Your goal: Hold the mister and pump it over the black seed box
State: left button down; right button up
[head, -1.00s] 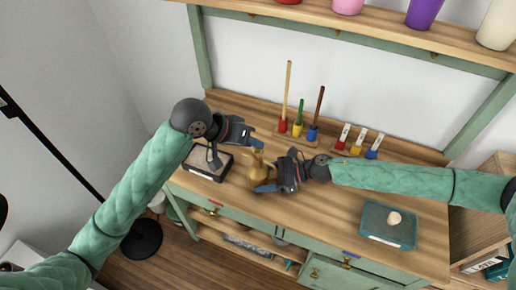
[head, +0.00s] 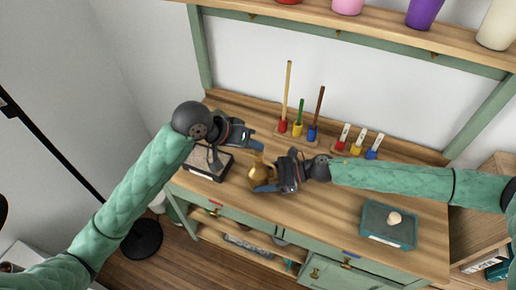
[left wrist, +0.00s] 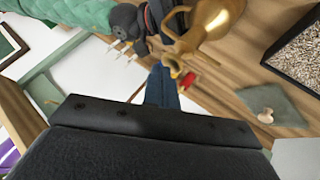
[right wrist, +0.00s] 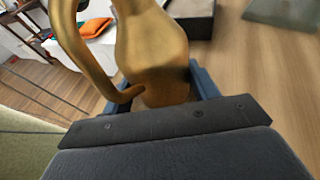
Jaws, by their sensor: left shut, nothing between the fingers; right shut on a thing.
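My right gripper (head: 265,187) is shut on the brass mister (head: 262,173) and holds it up over the bench. The mister also shows large in the right wrist view (right wrist: 150,45) and the left wrist view (left wrist: 208,28). My left gripper (head: 258,146) is shut and empty, its blue fingertips close to the top of the mister. I cannot tell whether they touch. The black seed box (head: 190,171), with pale grey grains inside, sits to the left of the mister, partly behind my left gripper. It shows more clearly in the left wrist view (left wrist: 268,66).
A teal tray with a pale round piece (head: 372,237) lies at the bench's right. Brushes in coloured holders (head: 298,130) and small colour-based pegs (head: 357,147) stand at the back. The right-hand bench middle is clear.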

aim_at(254, 152)
pick_arm(q)
jog(key=shift+f, duration=0.5)
dwell(0.5)
jog(key=shift+r, duration=1.3)
jog(key=shift+r, duration=0.15)
jog(key=shift+r, duration=2.35)
dwell(1.4)
notch_tip(254, 152, up, 4)
jog(key=shift+f, duration=0.1)
dwell(0.4)
